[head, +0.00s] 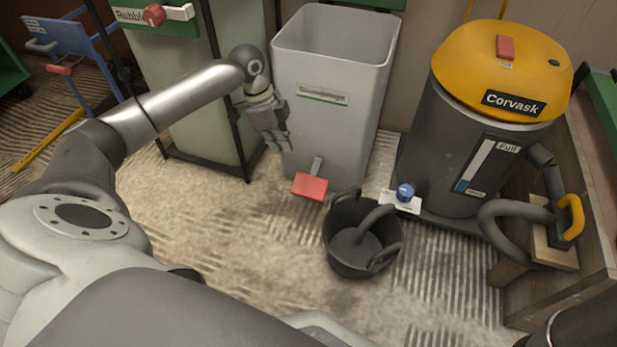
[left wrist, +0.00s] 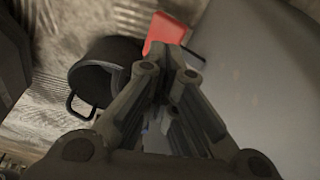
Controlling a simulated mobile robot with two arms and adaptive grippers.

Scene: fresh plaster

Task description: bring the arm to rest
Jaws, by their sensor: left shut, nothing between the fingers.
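My left arm reaches in from the left in the head view. Its gripper (head: 277,143) points down in front of the tall grey bin (head: 330,128), near its left front side. The gripper is shut and empty. The left wrist view shows its fingers (left wrist: 165,85) together, with the red pedal (left wrist: 165,30) and the black bucket (left wrist: 92,85) beyond them. I cannot tell whether the gripper touches the bin. My right gripper is not in view.
A red pedal (head: 310,186) sits at the bin's foot. A black bucket (head: 347,262) stands on the floor before it. A yellow-topped vacuum (head: 440,130) with a hose stands right, beside a wooden bench (head: 590,215). A rubble bag frame (head: 212,130) and blue trolley (head: 68,42) are left.

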